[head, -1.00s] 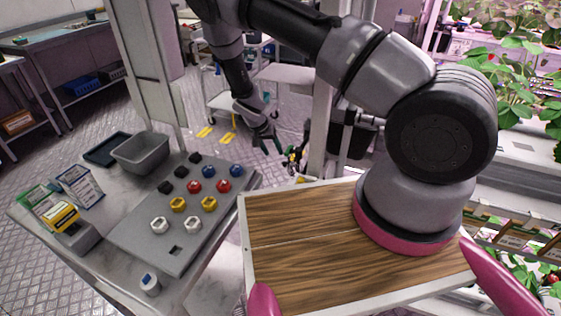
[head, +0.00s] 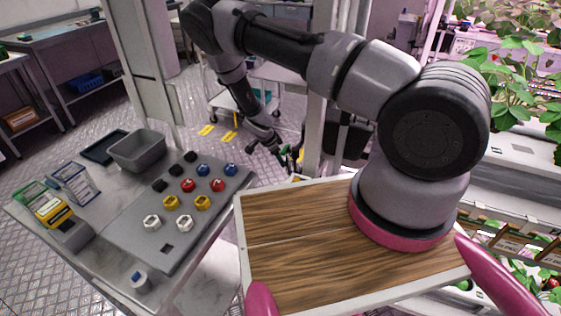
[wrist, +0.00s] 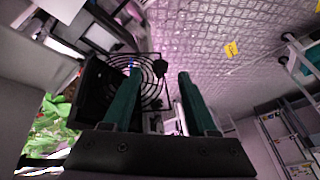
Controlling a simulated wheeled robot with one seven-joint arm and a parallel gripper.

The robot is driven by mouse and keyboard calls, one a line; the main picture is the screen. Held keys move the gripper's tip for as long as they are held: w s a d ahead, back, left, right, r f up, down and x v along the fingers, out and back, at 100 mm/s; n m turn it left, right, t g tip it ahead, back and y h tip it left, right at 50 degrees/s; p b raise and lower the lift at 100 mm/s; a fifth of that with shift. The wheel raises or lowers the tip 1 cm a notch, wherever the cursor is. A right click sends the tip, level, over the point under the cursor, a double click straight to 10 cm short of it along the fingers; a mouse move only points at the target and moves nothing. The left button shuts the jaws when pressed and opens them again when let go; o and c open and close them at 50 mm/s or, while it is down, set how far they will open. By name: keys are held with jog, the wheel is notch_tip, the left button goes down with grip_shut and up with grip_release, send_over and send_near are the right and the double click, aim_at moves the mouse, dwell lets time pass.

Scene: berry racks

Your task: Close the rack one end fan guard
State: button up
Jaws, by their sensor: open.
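The fan guard (wrist: 152,78), a round black wire grille, shows in the wrist view beside a dark fan housing (wrist: 92,88) and appears to stand out from it. My gripper (wrist: 160,74) is open, with two teal fingers. The left finger overlaps part of the grille in the picture; I cannot tell whether it touches. Nothing is held between the fingers. In the head view my gripper (head: 281,151) is low beside a pale upright post (head: 318,125). A dark fan unit (head: 347,136) shows partly behind that post; the guard is not clear there.
A side table holds a grey board (head: 180,215) with several coloured knobs, a grey bin (head: 137,150) and a yellow device (head: 54,211). Plant racks (head: 510,165) stand at the right. Open metal floor (wrist: 215,40) with a yellow mark (wrist: 231,49) lies beyond the gripper.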

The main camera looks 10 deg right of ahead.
aim_at(289, 170)
jog(key=shift+x, duration=1.4)
grip_shut()
jog(key=shift+r, duration=0.1)
